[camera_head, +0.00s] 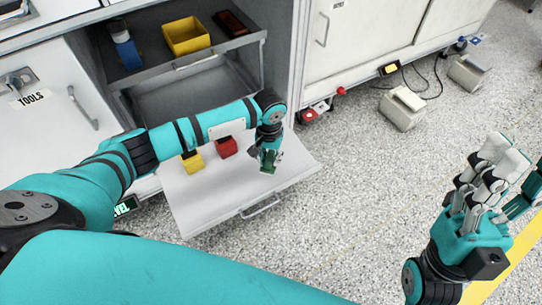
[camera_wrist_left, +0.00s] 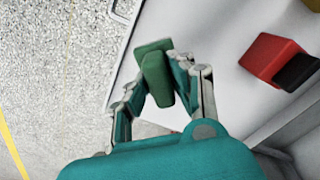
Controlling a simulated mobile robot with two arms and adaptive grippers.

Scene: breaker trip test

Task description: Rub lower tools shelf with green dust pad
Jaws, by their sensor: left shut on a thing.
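The lower tools shelf (camera_head: 213,207) is a white pulled-out shelf low in the open cabinet; its surface also fills much of the left wrist view (camera_wrist_left: 210,40). My left gripper (camera_head: 268,163) is over its right part, pointing down, shut on the green dust pad (camera_head: 268,168). In the left wrist view the green pad (camera_wrist_left: 157,75) sits between the fingertips. It is close to the shelf surface, but I cannot tell whether it touches. My right gripper (camera_head: 493,172) is at the right over the floor, its fingers apart and nothing seen between them.
On the shelf stand a yellow block (camera_head: 193,163) and a red block (camera_head: 227,147); the red one (camera_wrist_left: 275,58) is also in the wrist view. The upper shelf holds a yellow bin (camera_head: 186,36) and a blue item (camera_head: 127,50). Beige boxes (camera_head: 402,108) stand on the floor.

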